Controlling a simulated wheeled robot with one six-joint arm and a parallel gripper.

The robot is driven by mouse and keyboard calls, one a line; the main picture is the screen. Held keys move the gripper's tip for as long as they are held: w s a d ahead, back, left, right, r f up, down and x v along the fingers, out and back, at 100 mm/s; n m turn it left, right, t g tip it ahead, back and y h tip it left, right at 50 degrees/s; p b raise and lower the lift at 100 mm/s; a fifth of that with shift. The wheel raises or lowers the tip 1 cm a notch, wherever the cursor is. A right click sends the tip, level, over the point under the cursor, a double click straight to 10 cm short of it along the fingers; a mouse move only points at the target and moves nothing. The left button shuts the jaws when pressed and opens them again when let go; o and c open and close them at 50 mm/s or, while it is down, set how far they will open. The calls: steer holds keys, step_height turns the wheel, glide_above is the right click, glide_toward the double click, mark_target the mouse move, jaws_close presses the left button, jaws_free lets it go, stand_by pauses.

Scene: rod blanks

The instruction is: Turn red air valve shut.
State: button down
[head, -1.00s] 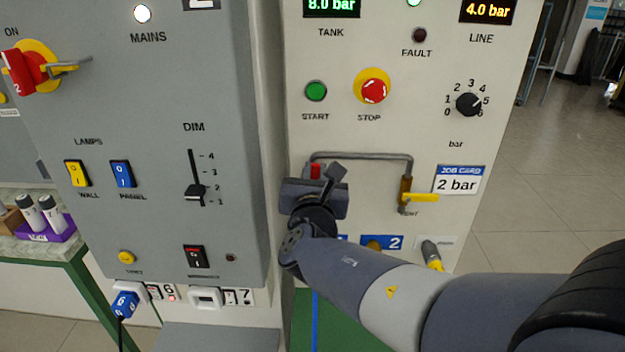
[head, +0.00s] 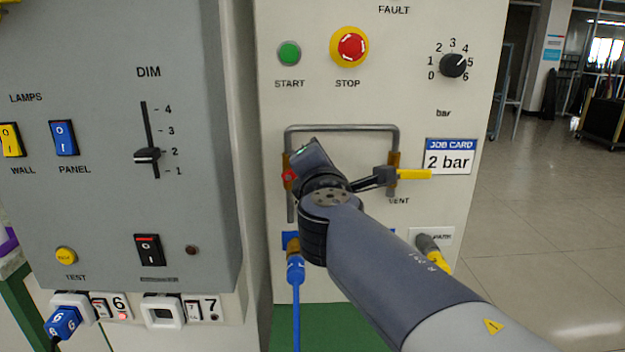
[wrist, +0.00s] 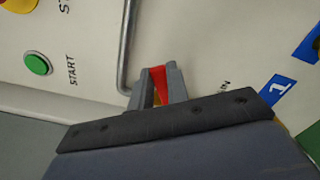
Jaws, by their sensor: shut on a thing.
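The red air valve handle (wrist: 159,84) is between the two grey fingers of my gripper (wrist: 158,80) in the wrist view, and the fingers are closed on it. In the head view only a small red part of the handle (head: 289,176) shows, at the left edge of my gripper. There the gripper body is tilted and hides the fingers and most of the valve. The valve sits on the left leg of a grey pipe (head: 340,128) on the cream panel. The handle's exact angle to the pipe cannot be told.
A yellow vent handle (head: 414,174) points right on the pipe's right leg, close to my wrist. A blue hose (head: 296,285) hangs below the valve. The stop button (head: 350,47), start button (head: 289,54) and dial (head: 453,65) are above. A grey cabinet (head: 100,220) stands left.

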steer(key=f+m+b, duration=0.1)
steer(key=m+b, duration=0.1)
steer(key=f+m+b, duration=0.1)
steer(key=m+b, duration=0.1)
steer(key=b, duration=0.1)
steer(key=d+f+m+b, duration=0.1)
steer(key=m+b, duration=0.1)
steer(key=b, duration=0.1)
steer(key=shift+f, duration=0.3)
steer(key=shift+m, duration=0.3)
steer(key=c, duration=1.4)
jaws_free()
steer(key=shift+o, duration=0.2)
